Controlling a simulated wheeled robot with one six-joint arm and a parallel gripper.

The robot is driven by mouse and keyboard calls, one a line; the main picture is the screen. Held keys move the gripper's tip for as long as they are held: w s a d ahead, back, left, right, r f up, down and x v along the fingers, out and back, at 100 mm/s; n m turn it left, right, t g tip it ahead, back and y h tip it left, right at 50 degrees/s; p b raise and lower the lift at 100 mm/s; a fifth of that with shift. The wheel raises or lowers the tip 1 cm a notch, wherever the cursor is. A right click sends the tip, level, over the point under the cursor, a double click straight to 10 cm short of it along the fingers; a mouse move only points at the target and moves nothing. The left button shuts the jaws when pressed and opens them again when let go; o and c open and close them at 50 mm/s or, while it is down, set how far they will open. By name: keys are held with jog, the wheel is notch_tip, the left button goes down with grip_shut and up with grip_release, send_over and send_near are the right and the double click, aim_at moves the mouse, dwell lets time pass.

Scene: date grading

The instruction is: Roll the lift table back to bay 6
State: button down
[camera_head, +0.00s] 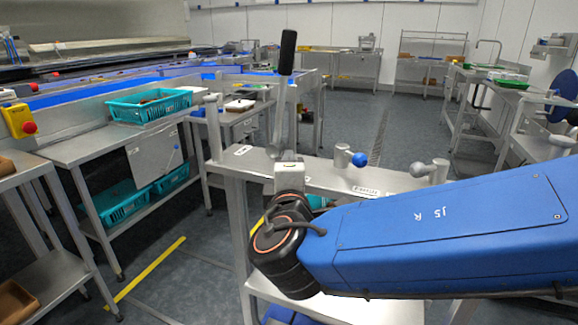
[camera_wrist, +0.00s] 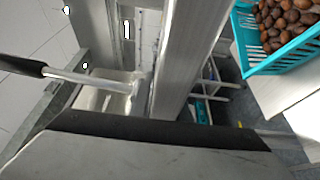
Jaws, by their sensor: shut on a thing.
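The lift table (camera_head: 320,175) appears to be the steel frame right in front of me in the head view, with upright posts and a flat top beam. A metal lever with a black grip (camera_head: 287,52) rises from it. My gripper (camera_head: 284,160) is shut at the lower end of this lever, by the beam. The wrist view shows the lever's black grip (camera_wrist: 22,65) at the left and its rod running to my gripper (camera_wrist: 118,92). The exact contact is partly hidden. No bay 6 number is readable.
A steel bench (camera_head: 75,150) with a teal crate (camera_head: 150,118) stands left; the wrist view shows a crate (camera_wrist: 300,55) of dates. Yellow floor lines (camera_head: 150,270) run left of the frame. A blue-knobbed post (camera_head: 345,158) stands on the beam. The floor behind (camera_head: 400,120) is open.

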aim_at(323, 171)
jog(key=shift+d+f, duration=0.1)
jog(key=shift+d, duration=0.05)
jog(key=s+d, duration=0.1)
jog(key=d, duration=0.1)
jog(key=s+d, duration=0.1)
jog(key=d, duration=0.1)
jog(key=s+d, duration=0.1)
jog(key=d, duration=0.1)
jog(key=shift+d, duration=0.35)
jog(key=c, duration=1.6)
grip_release()
jog(key=shift+w, duration=0.1)
jog(key=shift+a, duration=0.1)
jog(key=shift+s, duration=8.7)
